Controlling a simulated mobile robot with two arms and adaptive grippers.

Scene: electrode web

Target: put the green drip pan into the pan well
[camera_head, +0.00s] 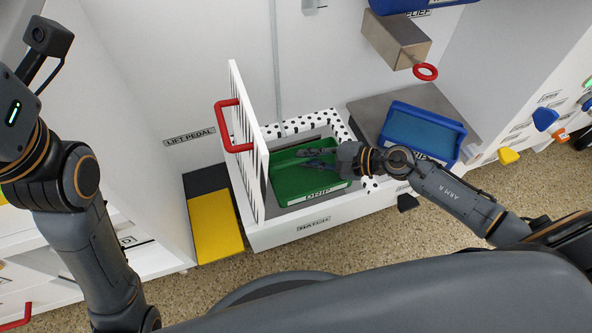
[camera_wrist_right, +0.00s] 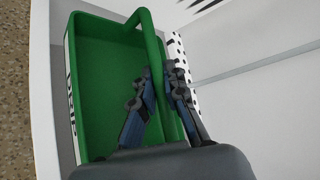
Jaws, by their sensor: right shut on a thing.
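The green drip pan (camera_head: 290,183) is a shallow green tray with a white DRIP label and a green handle bar. In the head view it shows inside the outline of the white, dotted-walled pan well (camera_head: 300,128). I cannot tell whether it rests on the well floor or hangs just above it. My right gripper (camera_head: 318,158) is shut on the pan's handle. In the right wrist view the fingers (camera_wrist_right: 163,78) close around the bar over the pan (camera_wrist_right: 105,85). My left arm is at the left, but its gripper is out of view.
A white hatch door (camera_head: 247,130) with a red handle (camera_head: 233,125) stands upright along the well's left side. A blue tray (camera_head: 423,131) sits on the grey surface at right. A yellow pedal (camera_head: 215,225) is on the floor at left. A box with a red ring (camera_head: 425,72) is above.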

